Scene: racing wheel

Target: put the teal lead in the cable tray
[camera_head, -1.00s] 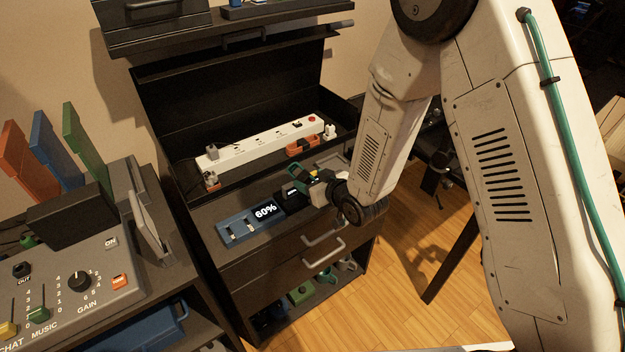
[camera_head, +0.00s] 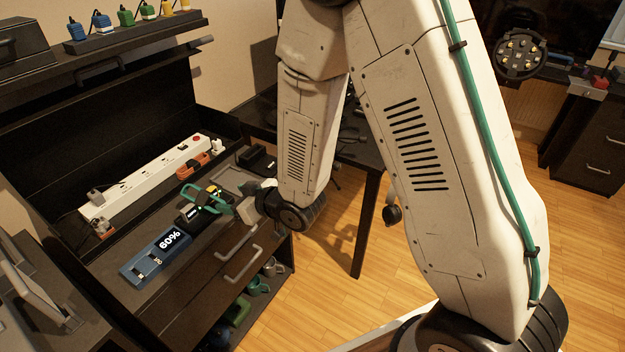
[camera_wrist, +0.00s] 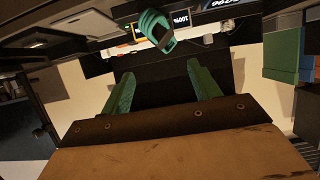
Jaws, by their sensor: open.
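A teal lead (camera_head: 202,199) lies coiled on the black cabinet's top, by the small lit displays. It also shows in the wrist view (camera_wrist: 156,30), beyond my fingertips, with a dark band across it. My gripper (camera_wrist: 160,80) is open, its two green fingers apart with only a dark surface seen between them. In the head view my gripper (camera_head: 234,207) is just right of the lead, partly hidden by my wrist. I cannot tell whether they touch. An open black tray-like compartment (camera_head: 92,150) behind the lead holds a white power strip (camera_head: 145,178); its floor is partly hidden.
A blue unit reading 60% (camera_head: 155,255) lies left of the lead. An orange coiled lead (camera_head: 195,166) is by the strip's far end. Several plugs stand on the upper shelf (camera_head: 140,33). Coiled items sit on the low shelf (camera_head: 258,286). Wooden floor (camera_head: 330,290) is open at right.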

